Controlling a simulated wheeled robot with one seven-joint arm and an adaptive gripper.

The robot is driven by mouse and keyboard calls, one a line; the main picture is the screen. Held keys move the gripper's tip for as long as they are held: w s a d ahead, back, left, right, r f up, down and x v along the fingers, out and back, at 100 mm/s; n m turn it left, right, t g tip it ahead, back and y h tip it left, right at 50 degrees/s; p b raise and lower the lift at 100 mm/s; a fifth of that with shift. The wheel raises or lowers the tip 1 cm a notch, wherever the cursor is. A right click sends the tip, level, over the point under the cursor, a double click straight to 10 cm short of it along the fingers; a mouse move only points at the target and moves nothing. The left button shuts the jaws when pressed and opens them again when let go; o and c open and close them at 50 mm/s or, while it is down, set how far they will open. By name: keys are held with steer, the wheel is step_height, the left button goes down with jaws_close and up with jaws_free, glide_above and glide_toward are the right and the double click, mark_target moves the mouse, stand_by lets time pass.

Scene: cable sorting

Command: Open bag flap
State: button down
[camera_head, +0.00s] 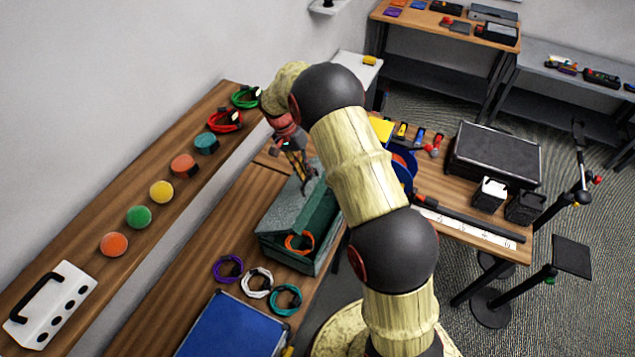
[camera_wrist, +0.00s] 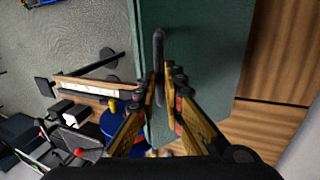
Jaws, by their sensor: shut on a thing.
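The green bag (camera_head: 326,226) stands on the wooden table, its flap (camera_head: 283,212) raised and tilted toward the left. An orange cable (camera_head: 299,242) shows inside the open mouth. My gripper (camera_head: 308,184) is at the far upper end of the flap. In the wrist view my gripper (camera_wrist: 162,80) is shut on a thin dark grey handle (camera_wrist: 159,48) that stands along the green flap (camera_wrist: 205,60). My arm hides part of the bag's right side in the head view.
Purple (camera_head: 227,268), white (camera_head: 257,282) and teal (camera_head: 286,299) cables lie near the bag, beside a blue bin (camera_head: 232,327). A shelf (camera_head: 140,185) with coloured discs and cables runs along the left. A black case (camera_head: 495,155) stands on the right table.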

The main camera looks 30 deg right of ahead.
steer(key=w+a+r+b, duration=0.1)
steer(key=w+a, duration=0.5)
steer(key=w, duration=0.1)
steer(key=shift+a+r+b, duration=0.15)
steer(key=shift+a+b, duration=0.15)
steer(key=c, duration=1.9)
jaws_free()
steer(key=shift+w, duration=0.2)
steer(key=v, duration=1.3)
steer(key=shift+d, duration=0.35)
